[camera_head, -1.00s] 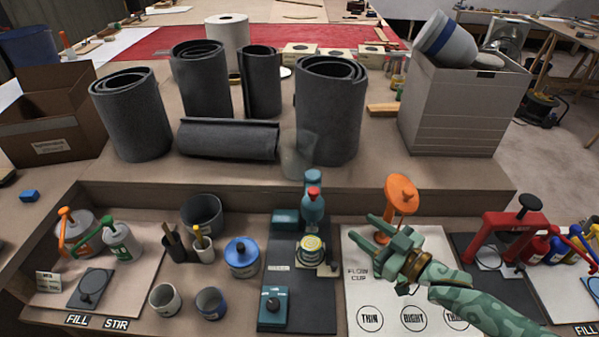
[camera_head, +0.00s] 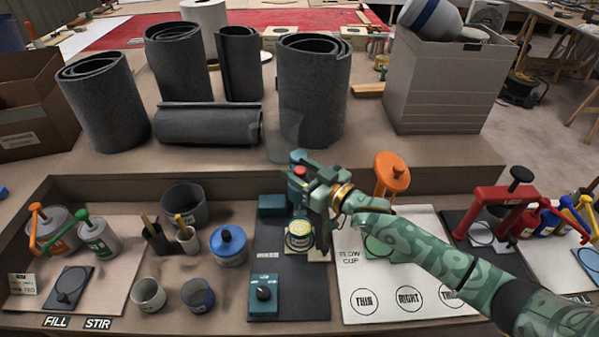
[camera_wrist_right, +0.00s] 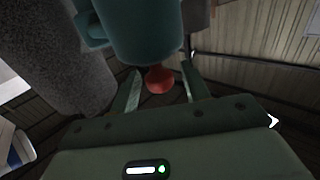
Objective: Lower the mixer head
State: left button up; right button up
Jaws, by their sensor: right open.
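The teal mixer (camera_head: 270,206) stands at the back of a dark mat, mostly covered by my right gripper in the head view. Its head (camera_wrist_right: 145,30) fills the top of the right wrist view, with a red knob (camera_wrist_right: 159,79) at its end. The knob (camera_head: 300,171) also shows in the head view. My right gripper (camera_head: 294,172) is open, its two fingers on either side of the knob, with gaps visible in the wrist view. A can with a yellow-rimmed top (camera_head: 299,236) sits in front of the mixer. My left gripper is not in view.
A teal control box (camera_head: 264,296) sits at the mat's front. A blue-lidded pot (camera_head: 228,245) is left of the mat. An orange stand (camera_head: 391,170) is close behind my right forearm. Grey rolls (camera_head: 314,92) stand on the raised shelf behind.

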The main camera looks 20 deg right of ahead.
aim_at(300, 210)
jog(key=shift+w, duration=0.1)
grip_shut()
notch_tip(300, 210, down, 11)
jog(key=b, duration=0.4)
jog(key=shift+b, duration=0.4)
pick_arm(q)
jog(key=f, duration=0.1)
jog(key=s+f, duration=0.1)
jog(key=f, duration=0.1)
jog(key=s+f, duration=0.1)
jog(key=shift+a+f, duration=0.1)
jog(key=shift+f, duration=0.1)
pick_arm(e)
jog(key=shift+a, duration=0.1)
jog(key=shift+f, duration=0.1)
jog(key=shift+c, duration=0.9)
grip_release()
jog(key=shift+o, duration=0.9)
